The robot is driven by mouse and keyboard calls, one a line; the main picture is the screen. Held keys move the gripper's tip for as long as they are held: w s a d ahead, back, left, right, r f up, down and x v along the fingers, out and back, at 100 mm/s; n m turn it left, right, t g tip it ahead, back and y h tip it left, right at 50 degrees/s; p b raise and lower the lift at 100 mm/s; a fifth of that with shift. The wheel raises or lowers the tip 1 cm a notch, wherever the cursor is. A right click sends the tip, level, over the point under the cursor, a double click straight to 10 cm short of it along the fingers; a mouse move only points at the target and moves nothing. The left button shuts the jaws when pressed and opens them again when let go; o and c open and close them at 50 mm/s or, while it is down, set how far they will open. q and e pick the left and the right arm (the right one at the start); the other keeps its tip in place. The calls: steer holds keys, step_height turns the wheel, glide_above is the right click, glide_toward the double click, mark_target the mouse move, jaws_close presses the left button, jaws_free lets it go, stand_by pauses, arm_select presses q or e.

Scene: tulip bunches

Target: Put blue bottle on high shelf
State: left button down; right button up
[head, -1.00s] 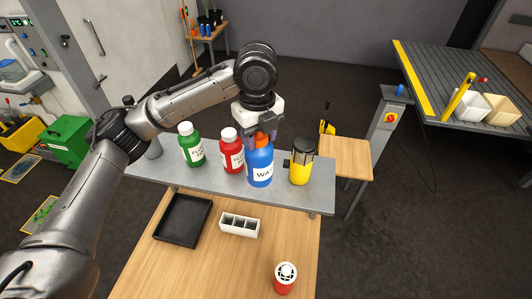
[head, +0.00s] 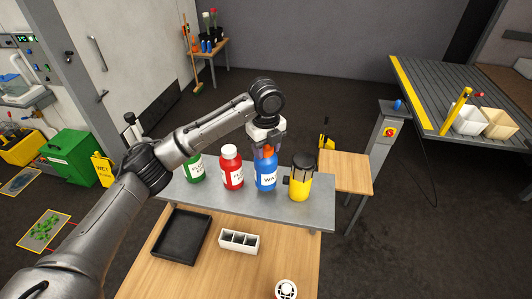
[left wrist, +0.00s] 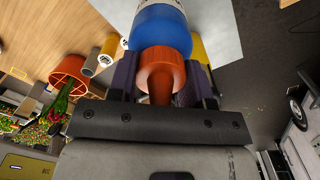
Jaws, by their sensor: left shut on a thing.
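The blue bottle (head: 265,173) has an orange cap and a white label, and looks upright over the grey raised shelf (head: 315,215). It is between the red bottle (head: 232,170) and a yellow canister with a dark top (head: 300,180). My left gripper (head: 266,150) is shut on its orange cap from above. In the left wrist view the cap (left wrist: 162,68) sits between the fingers, with the blue body (left wrist: 158,22) beyond. I cannot tell whether the bottle's base touches the shelf. My right gripper is not in view.
A green bottle (head: 194,170) stands left of the red one, partly behind my left arm. On the wooden bench (head: 195,277) below are a black tray (head: 182,237), a white divided box (head: 239,241) and a red item with a white top (head: 286,289).

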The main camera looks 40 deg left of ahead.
arm_select(q)
steer(key=shift+f, duration=1.2)
steer(key=shift+p, duration=0.3)
steer(key=c, duration=0.5)
jaws_free()
steer(key=shift+f, duration=0.15)
steer(key=shift+c, duration=0.2)
steer(key=shift+r, duration=0.2)
step_height(320, 180, up, 11)
steer(key=shift+f+b, duration=0.2)
steer(key=shift+b, duration=0.15)
steer(key=shift+r, duration=0.65)
